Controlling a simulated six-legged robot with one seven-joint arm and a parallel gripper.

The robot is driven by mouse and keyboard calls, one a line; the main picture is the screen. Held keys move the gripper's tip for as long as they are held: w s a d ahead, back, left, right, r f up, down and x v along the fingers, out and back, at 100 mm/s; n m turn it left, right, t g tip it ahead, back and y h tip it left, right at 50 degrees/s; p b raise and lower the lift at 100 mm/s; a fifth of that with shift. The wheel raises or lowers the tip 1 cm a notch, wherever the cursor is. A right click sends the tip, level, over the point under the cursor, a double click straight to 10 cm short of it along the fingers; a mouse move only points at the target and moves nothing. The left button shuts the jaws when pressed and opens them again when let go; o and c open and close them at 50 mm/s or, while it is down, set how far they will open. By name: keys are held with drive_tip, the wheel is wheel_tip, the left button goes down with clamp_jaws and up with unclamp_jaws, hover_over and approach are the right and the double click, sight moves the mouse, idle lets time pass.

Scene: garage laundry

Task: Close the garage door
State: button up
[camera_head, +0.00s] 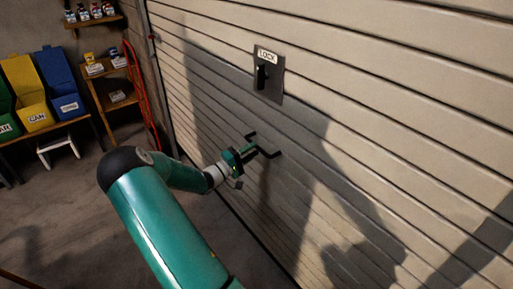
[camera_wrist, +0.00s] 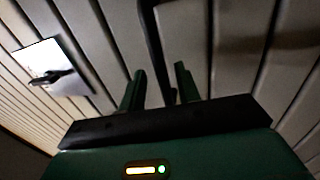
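The garage door (camera_head: 350,125) is a beige slatted panel filling the right of the head view. Its lower edge runs at or near the floor; I cannot tell whether a gap is left. A dark plate labelled LOCK (camera_head: 267,75) with a black lever is on the door, and it also shows at the left of the wrist view (camera_wrist: 50,65). My gripper (camera_head: 262,145) is close to the door, below the lock plate. In the wrist view its two fingers (camera_wrist: 160,82) are apart. A dark bar (camera_wrist: 154,40), apparently a door handle, runs down between them; contact is unclear.
At the left, blue (camera_head: 60,80) and yellow (camera_head: 25,90) bins stand on a bench. A wooden shelf (camera_head: 112,85) and a red hose (camera_head: 138,95) are beside the door's left edge. A white stool (camera_head: 58,145) stands below. The floor left of my arm is mostly clear.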

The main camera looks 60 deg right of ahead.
sight(257, 147)
drive_tip(key=shift+x, duration=1.55)
drive_tip(key=shift+w, duration=0.1)
clamp_jaws()
wheel_tip(257, 147, down, 15)
drive_tip(key=shift+r, duration=0.1)
drive_tip(key=shift+a+f, duration=0.1)
drive_tip(key=shift+f, duration=0.2)
unclamp_jaws()
drive_tip(key=shift+f, duration=0.1)
